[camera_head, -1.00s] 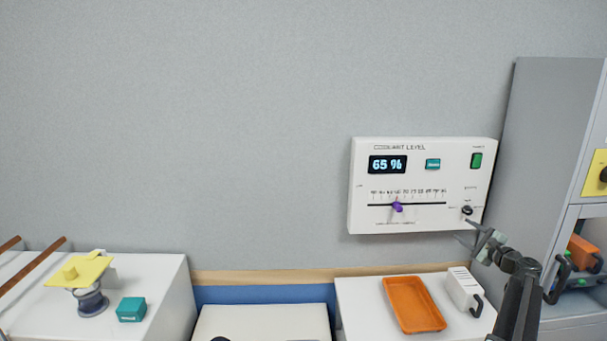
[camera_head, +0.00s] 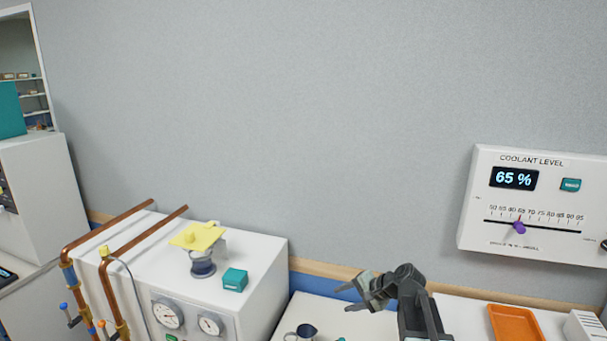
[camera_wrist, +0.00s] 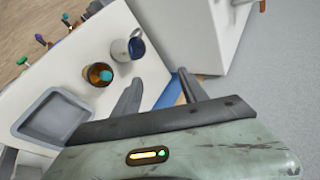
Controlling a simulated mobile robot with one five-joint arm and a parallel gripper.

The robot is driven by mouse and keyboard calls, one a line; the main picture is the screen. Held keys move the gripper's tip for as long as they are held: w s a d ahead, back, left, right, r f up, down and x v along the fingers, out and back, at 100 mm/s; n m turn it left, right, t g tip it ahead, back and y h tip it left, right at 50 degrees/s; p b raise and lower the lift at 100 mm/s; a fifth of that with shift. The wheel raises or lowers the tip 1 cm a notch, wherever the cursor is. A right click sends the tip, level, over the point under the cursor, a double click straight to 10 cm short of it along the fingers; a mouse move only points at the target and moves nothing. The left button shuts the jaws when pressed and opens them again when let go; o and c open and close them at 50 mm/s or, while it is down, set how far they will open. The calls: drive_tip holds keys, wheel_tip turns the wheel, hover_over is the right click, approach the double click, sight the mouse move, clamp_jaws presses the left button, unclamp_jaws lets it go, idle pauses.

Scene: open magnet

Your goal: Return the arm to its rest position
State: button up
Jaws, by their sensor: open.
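My gripper (camera_head: 352,292) is open and empty in the head view, at the end of my dark arm, which is raised in front of the wall at the lower middle right. In the wrist view my gripper (camera_wrist: 162,88) shows its two grey fingers spread apart, with nothing between them but a white counter edge and a blue strip behind. The fingers touch nothing that I can see.
A coolant panel (camera_head: 480,215) reading 65 % hangs at right. A white gauge cabinet (camera_head: 255,262) with copper pipes (camera_head: 128,222) stands left. An orange tray (camera_head: 515,322) is lower right.

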drive_tip(key=s+a+f+n+g+h, duration=0.3)
drive_tip(key=s+a+f+n, duration=0.25)
drive_tip(key=s, duration=0.45)
drive_tip(key=s+d+f+n+g+h, duration=0.2)
drive_tip(key=s+d+n+g+h, duration=0.1)
drive_tip(key=s+d, duration=0.5)
drive_tip(key=shift+s+d+f+h, duration=0.2)
drive_tip(key=shift+s+d+h, duration=0.05)
drive_tip(key=shift+h, duration=0.45)
